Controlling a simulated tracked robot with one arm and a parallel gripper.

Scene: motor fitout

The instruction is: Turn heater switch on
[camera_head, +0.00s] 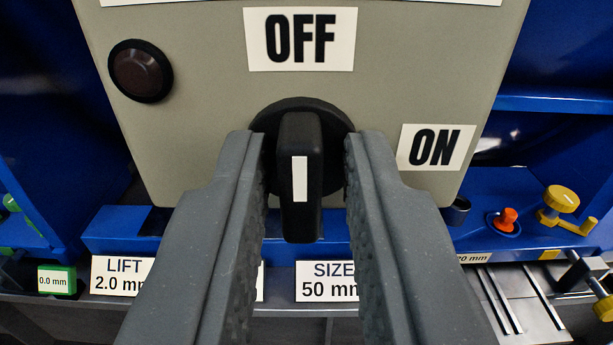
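The heater switch (299,140) is a black rotary knob on a grey panel (215,100). Its long handle stands vertical, with a white stripe on its face. An OFF label (301,39) sits above the knob and an ON label (436,147) to its right. My gripper (305,165) is open, with one grey finger on each side of the knob's handle. A gap shows between the handle and each finger. The lower parts of the panel behind the fingers are hidden.
A dark round lamp or button (140,71) is at the panel's upper left. Below are a blue ledge, LIFT (122,275) and SIZE (328,281) labels, a green-edged 0.0 mm tag (56,280), an orange knob (506,219) and a yellow knob (561,199).

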